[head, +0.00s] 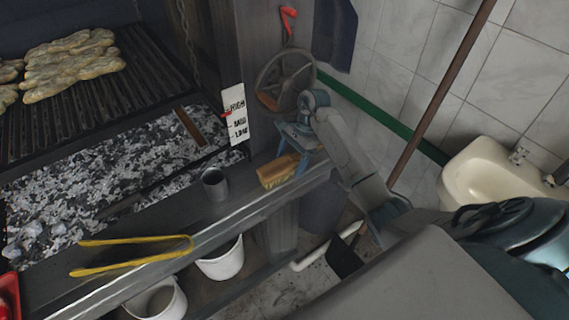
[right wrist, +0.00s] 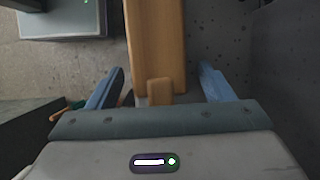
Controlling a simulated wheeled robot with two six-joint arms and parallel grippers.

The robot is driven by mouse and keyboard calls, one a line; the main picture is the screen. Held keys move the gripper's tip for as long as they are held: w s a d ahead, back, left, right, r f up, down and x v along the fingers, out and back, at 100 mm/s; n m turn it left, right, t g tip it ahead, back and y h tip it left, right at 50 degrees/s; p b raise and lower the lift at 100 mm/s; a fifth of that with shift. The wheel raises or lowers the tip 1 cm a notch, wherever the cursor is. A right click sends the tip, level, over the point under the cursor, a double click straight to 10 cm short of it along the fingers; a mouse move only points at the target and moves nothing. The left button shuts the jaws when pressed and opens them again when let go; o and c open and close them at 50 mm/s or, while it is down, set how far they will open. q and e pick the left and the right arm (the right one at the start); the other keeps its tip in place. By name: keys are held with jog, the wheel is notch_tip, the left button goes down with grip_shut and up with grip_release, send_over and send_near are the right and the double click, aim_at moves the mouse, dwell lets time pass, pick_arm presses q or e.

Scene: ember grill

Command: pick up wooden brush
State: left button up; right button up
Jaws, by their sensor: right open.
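The wooden brush (head: 279,171) lies on the metal ledge in front of the grill, with its tan wooden body up and bristles low along its near side. My right gripper (head: 292,157) is at the brush's back right end, with blue fingers pointing down. In the right wrist view the brush's wooden body (right wrist: 157,45) runs up the picture between the two spread fingers of the gripper (right wrist: 158,84). I see a gap on both sides of the wood, so the gripper is open and empty. My left gripper is not in view.
A grey metal cup (head: 215,185) stands left of the brush, and yellow tongs (head: 135,254) lie farther left on the ledge (head: 250,207). A handwheel (head: 284,82) is behind the gripper. White buckets (head: 221,260) stand below. A sink (head: 486,176) is at right.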

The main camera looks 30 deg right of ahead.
jog(key=c, duration=1.2)
jog(key=shift+r+b, duration=0.6)
jog(key=shift+b, duration=0.05)
jog(key=shift+s+a+r, duration=0.1)
jog(key=shift+s+r, duration=0.1)
jog(key=shift+r, duration=1)
jog(key=s+a, duration=0.2)
jog(key=s, duration=0.2)
jog(key=s+a+r+p, duration=0.1)
jog(key=s+a, duration=0.1)
jog(key=s, duration=0.3)
jog(key=s+a+p, duration=0.1)
jog(key=s+a, duration=0.2)
jog(key=s, duration=0.2)
jog(key=shift+r, duration=0.2)
